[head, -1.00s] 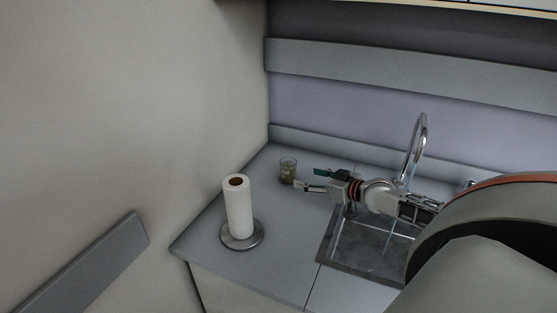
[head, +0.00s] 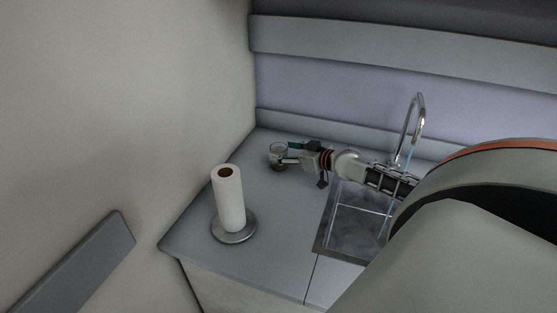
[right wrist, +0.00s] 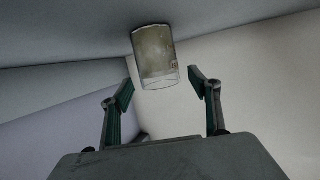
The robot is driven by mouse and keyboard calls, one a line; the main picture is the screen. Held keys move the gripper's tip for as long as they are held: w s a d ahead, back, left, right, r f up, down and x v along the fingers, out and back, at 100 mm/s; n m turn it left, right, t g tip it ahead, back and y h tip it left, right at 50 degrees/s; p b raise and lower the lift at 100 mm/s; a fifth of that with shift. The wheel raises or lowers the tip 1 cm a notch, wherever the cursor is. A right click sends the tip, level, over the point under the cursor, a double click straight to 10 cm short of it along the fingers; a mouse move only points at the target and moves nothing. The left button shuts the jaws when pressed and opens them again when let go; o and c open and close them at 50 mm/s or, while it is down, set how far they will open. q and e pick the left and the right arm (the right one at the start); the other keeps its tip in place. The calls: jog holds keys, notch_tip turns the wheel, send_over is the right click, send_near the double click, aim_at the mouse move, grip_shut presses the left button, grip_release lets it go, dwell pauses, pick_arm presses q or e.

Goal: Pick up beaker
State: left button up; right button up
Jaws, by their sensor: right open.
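The beaker (head: 278,157) is a small clear glass with brownish contents, standing on the counter near the back corner. My right gripper (head: 288,154) reaches in from the right and is at the beaker, with its fingers partly overlapping it in the head view. In the right wrist view the beaker (right wrist: 155,57) appears upside down, ahead of and between the two open fingers of the right gripper (right wrist: 163,92). Neither finger visibly touches it. My left gripper is not in view.
A paper towel roll (head: 229,198) on a round metal base stands on the counter (head: 275,225) in front of the beaker. A sink (head: 352,222) with a tall faucet (head: 417,120) is to the right. Walls close off the left and back.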

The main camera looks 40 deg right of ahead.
aim_at(279, 150)
jog(key=shift+b+x, duration=0.3)
jog(key=shift+x, duration=1.2)
jog(key=shift+r, duration=0.1)
jog(key=shift+c, duration=0.4)
jog(key=c, duration=1.2)
jog(key=shift+o, duration=0.2)
jog(key=shift+r, duration=0.15)
